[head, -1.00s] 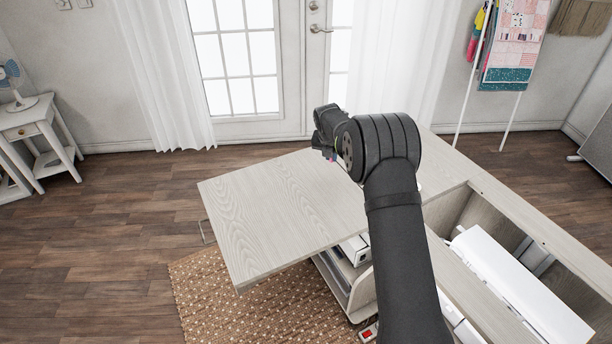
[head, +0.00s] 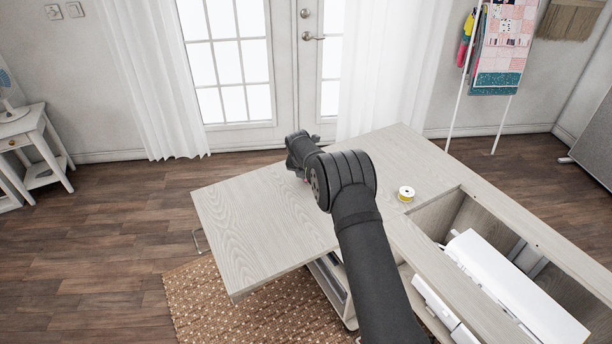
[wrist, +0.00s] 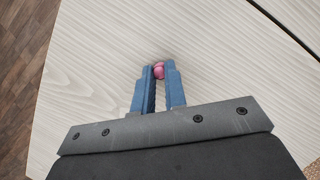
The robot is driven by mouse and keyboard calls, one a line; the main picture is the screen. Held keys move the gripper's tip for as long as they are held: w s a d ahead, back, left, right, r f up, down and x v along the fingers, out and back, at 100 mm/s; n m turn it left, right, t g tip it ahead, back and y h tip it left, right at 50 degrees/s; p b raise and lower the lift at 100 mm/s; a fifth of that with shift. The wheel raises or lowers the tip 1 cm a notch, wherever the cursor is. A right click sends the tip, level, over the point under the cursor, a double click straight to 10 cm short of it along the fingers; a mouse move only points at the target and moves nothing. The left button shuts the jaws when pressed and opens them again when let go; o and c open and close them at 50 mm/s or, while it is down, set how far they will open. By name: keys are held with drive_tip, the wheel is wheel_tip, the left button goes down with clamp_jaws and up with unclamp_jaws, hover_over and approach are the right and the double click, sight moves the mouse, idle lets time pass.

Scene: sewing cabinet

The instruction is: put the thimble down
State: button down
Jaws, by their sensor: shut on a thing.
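A small pink thimble (wrist: 159,70) sits between the blue fingertips of my gripper (wrist: 159,76) in the wrist view. My gripper is shut on it. The pale wood-grain tabletop of the sewing cabinet (wrist: 110,50) lies beneath; I cannot tell whether the thimble touches it. In the head view my arm hides the fingertips and most of the thimble, over the middle of the cabinet top (head: 250,220).
The left leaf is clear. A seam (wrist: 285,28) crosses the tabletop.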

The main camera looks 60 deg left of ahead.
drive_tip(key=shift+f, duration=0.1)
drive_tip(key=c, duration=1.9)
unclamp_jaws()
drive_tip(key=shift+f, duration=0.1)
drive_tip(key=o, duration=0.4)
drive_tip(key=shift+o, duration=0.2)
drive_tip(key=v, duration=1.2)
drive_tip(key=shift+r, duration=0.2)
